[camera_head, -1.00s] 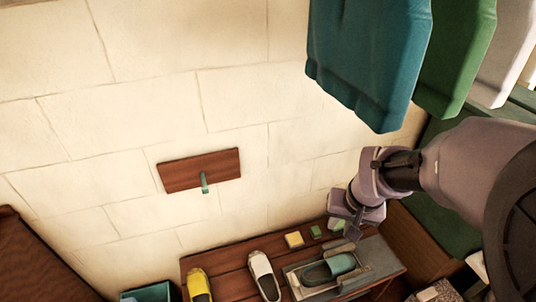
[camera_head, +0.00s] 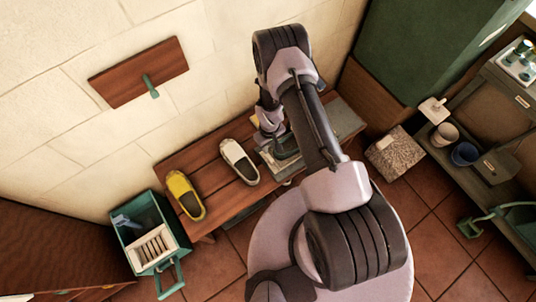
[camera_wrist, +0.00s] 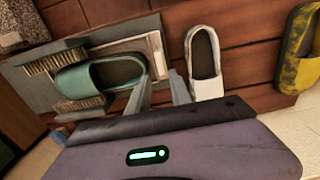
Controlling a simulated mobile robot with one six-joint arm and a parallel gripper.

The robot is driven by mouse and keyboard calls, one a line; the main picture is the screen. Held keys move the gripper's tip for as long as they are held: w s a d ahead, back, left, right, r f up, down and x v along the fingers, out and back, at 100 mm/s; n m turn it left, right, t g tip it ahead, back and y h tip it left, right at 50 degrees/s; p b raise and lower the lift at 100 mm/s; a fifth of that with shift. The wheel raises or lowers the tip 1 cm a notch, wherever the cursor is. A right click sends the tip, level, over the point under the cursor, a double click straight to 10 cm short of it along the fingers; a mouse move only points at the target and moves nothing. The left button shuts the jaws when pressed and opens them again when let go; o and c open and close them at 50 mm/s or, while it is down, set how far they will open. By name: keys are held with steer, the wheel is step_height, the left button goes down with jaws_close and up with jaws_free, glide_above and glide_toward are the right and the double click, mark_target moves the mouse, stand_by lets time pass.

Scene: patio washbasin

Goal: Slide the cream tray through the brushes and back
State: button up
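The cream tray (camera_wrist: 154,47) lies on a grey board (camera_wrist: 22,88) in the wrist view, with a green slipper (camera_wrist: 78,78) on it. One brush (camera_wrist: 55,62) stands above the slipper's toe and another brush (camera_wrist: 85,104) below it. My gripper (camera_wrist: 161,80) points down at the tray's right end, fingers apart; I see nothing clamped between them. I cannot tell whether a finger touches the tray. In the head view my gripper's fingertips are hidden by my arm, and the green slipper (camera_head: 285,147) shows only partly.
A white shoe (camera_wrist: 203,63) sits close to the right finger, and a yellow shoe (camera_wrist: 300,48) farther right. They share the wooden bench (camera_head: 222,200) with the board. A green bin (camera_head: 150,235) stands left of the bench. A wall plaque with a hook (camera_head: 138,72) hangs above.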

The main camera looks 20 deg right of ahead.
mark_target(269, 156)
step_height(269, 156, down, 11)
steer(key=b, duration=0.3)
steer(key=shift+f, duration=0.1)
jaws_close()
stand_by(1.2)
